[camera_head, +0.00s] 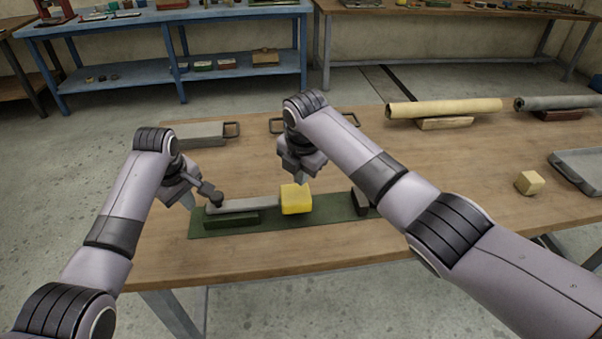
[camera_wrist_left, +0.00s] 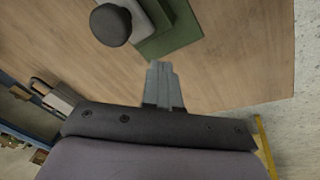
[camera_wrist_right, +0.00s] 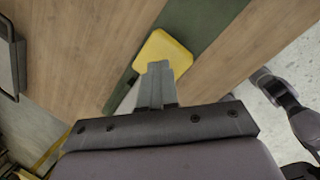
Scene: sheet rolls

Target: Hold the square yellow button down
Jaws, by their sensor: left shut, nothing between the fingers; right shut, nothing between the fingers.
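The square yellow button (camera_head: 296,200) sits on a green base strip (camera_head: 275,230) near the table's front edge. It also shows in the right wrist view (camera_wrist_right: 168,50). My right gripper (camera_head: 301,180) is shut and empty, pointing down just above and behind the button. In the right wrist view its fingertips (camera_wrist_right: 159,66) overlap the button's near edge; I cannot tell whether they touch it. My left gripper (camera_head: 191,205) is shut and empty, left of a grey bar (camera_head: 245,204) with a black knob (camera_head: 216,198). The knob is near the left fingertips (camera_wrist_left: 160,66).
A small yellow block (camera_head: 529,183) and a grey tray (camera_head: 580,168) lie at the right. A cream roll (camera_head: 443,108) and a grey roll (camera_head: 560,103) rest on supports at the back. A grey handled tray (camera_head: 200,134) stands at the back left.

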